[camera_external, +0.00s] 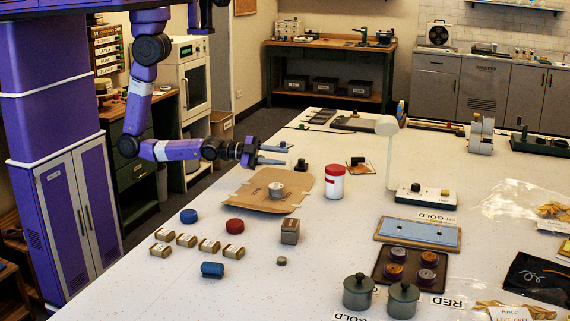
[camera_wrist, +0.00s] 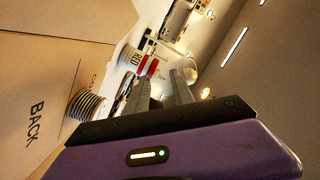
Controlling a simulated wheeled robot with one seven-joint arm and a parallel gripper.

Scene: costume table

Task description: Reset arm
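My purple arm reaches in from the left in the external view. My gripper (camera_external: 275,155) is level above the far left part of the white table (camera_external: 340,250), pointing right. Its two fingers are apart with nothing between them. In the wrist view the fingers of my gripper (camera_wrist: 163,90) also show a gap. The sheet, marked BACK, fills the left of the wrist view (camera_wrist: 45,90).
A lamp (camera_external: 388,128) rises further right. Blocks and discs (camera_external: 234,226) lie in front. The air around my gripper looks clear.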

